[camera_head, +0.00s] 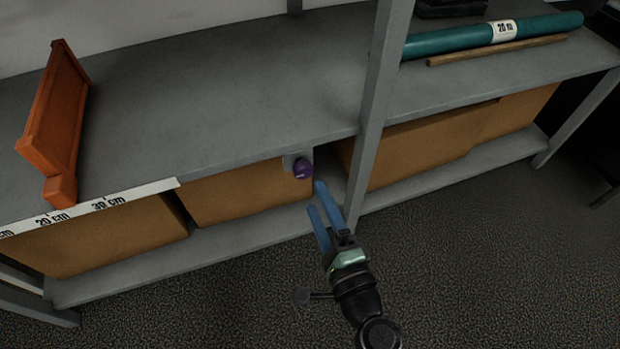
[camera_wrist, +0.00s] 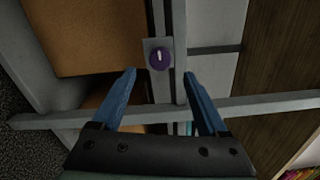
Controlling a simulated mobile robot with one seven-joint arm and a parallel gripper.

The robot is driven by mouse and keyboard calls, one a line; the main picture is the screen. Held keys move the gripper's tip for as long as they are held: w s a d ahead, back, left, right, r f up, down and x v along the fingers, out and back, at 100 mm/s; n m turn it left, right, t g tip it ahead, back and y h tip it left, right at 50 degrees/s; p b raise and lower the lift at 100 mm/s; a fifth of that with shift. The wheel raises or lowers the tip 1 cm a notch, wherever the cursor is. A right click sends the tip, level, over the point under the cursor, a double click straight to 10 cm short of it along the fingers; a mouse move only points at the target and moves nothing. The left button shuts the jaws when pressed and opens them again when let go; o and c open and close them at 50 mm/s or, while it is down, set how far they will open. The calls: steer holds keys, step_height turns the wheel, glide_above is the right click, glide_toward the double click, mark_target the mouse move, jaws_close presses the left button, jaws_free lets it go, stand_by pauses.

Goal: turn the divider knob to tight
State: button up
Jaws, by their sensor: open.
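The divider knob (camera_head: 303,168) is round and purple with a pale mark on its face. It sits on a small grey plate at the shelf's front edge, left of the upright post. In the wrist view the knob (camera_wrist: 159,58) shows ahead, between and beyond my fingertips, with its pale mark roughly upright. My gripper (camera_head: 315,198) has blue fingers, open and empty, just below and right of the knob in the head view. In the wrist view my gripper (camera_wrist: 160,75) has its fingers spread wide, apart from the knob. No word for tight is readable.
An orange divider (camera_head: 62,115) stands on the shelf top (camera_head: 210,100) at the left. A ruler strip (camera_head: 95,205) runs along the front edge. The upright post (camera_head: 378,100) is close to the knob. Cardboard boxes (camera_head: 235,193) fill the lower shelf. A teal roll (camera_head: 470,40) lies at right.

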steer(key=p+v, duration=0.1)
steer(key=v, duration=0.5)
steer(key=shift+s, duration=0.2)
